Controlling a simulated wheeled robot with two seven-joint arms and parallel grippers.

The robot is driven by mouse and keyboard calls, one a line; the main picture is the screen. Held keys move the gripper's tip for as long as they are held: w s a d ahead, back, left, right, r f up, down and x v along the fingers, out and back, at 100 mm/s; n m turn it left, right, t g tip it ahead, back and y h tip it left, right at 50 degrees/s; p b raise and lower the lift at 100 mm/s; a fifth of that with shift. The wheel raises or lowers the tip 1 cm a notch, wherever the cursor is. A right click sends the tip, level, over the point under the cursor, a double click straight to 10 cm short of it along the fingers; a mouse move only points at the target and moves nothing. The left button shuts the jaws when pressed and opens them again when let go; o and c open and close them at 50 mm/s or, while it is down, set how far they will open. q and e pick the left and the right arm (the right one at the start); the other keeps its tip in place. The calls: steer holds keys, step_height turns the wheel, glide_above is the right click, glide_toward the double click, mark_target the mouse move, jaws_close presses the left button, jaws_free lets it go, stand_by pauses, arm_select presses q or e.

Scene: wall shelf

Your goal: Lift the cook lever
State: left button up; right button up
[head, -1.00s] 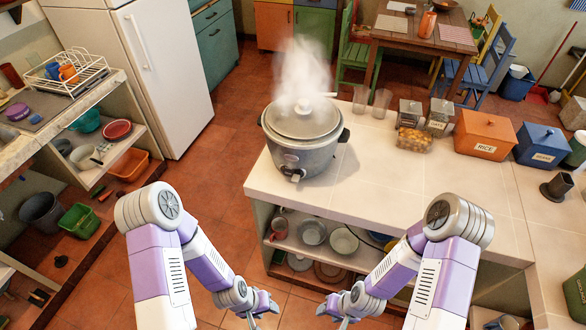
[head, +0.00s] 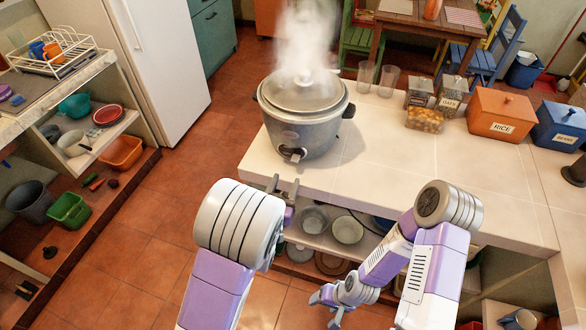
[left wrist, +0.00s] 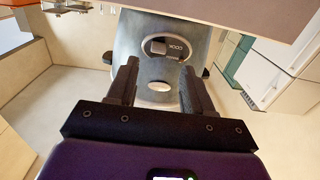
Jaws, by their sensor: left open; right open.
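The grey rice cooker (head: 305,130) stands on the counter with its lid on and steam rising. Its cook lever (head: 294,154) is low on the front. In the left wrist view the lever (left wrist: 158,47) shows in a dark oval plate marked COOK. An oval badge (left wrist: 160,87) is also on the front. My left gripper (head: 284,187) is open and empty at the counter's front edge, in front of the lever and apart from it. The lever lies between and beyond its fingertips (left wrist: 158,68). My right gripper (head: 328,306) is open and empty, low before the counter.
The white-tiled counter (head: 400,175) is clear right of the cooker. Glasses (head: 377,78), jars (head: 436,95), an orange RICE box (head: 502,116) and a blue box (head: 558,127) stand farther back. Bowls (head: 347,229) sit on the shelf below.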

mark_target(294, 162)
arm_select(q)
steer(key=x, duration=0.7)
steer(key=shift+w+d+r, duration=0.15)
steer(key=shift+w+r, duration=0.05)
steer(key=shift+w, duration=0.05)
jaws_close()
